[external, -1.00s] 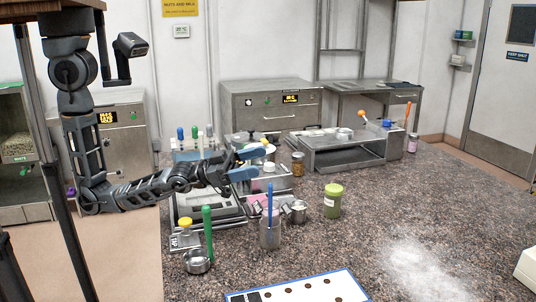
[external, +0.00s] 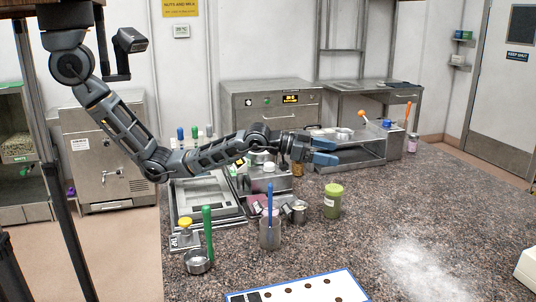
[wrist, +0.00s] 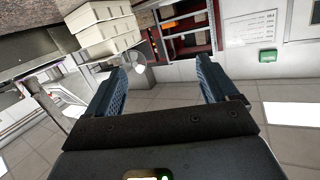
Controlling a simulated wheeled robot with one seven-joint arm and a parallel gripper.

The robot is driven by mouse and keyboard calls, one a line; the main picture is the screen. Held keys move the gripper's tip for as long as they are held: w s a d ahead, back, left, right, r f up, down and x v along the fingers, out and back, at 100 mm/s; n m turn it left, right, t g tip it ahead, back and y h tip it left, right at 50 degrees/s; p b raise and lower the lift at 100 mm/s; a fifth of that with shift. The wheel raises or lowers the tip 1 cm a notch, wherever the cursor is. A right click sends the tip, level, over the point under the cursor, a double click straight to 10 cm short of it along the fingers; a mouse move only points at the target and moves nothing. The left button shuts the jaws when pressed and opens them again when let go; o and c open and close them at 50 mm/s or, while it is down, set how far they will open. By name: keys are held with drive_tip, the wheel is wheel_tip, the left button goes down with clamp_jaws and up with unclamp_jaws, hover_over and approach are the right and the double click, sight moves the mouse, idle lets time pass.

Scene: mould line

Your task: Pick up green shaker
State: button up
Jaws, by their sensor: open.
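The green shaker (external: 333,202) is a green jar with a lid, standing upright on the speckled counter right of centre in the external view. My gripper (external: 329,150) is above and behind it in that picture, its blue fingers pointing right. In the wrist view my gripper (wrist: 163,85) has its two blue fingers spread apart with nothing between them. The shaker does not show in the wrist view.
A clear cup (external: 270,235) with a blue-handled tool and a small metal cup (external: 299,213) stand left of the shaker. A steel stand (external: 350,158) is behind. A white board (external: 300,290) lies in front. The counter (external: 430,205) to the right is mostly open, with white powder.

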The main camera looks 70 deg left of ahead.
drive_tip(key=n+g, duration=0.1)
drive_tip(key=g, duration=0.1)
approach(339, 194)
drive_tip(key=w+f, duration=0.1)
drive_tip(key=w, duration=0.3)
drive_tip(key=shift+w+a+f+y, duration=0.1)
drive_tip(key=shift+a+f+y, duration=0.3)
drive_tip(key=shift+f+y, duration=0.1)
drive_tip(key=shift+x, duration=1.2)
drive_tip(key=b+x, duration=0.2)
drive_tip(key=x, duration=0.1)
drive_tip(key=shift+d+f, duration=0.25)
drive_tip(key=shift+f, duration=0.15)
drive_tip(key=shift+w+d+f+b, duration=0.1)
drive_tip(key=shift+w+d+b, duration=0.15)
drive_tip(key=shift+w+b, duration=0.3)
drive_tip(key=c, duration=1.1)
drive_tip(key=shift+c, duration=0.2)
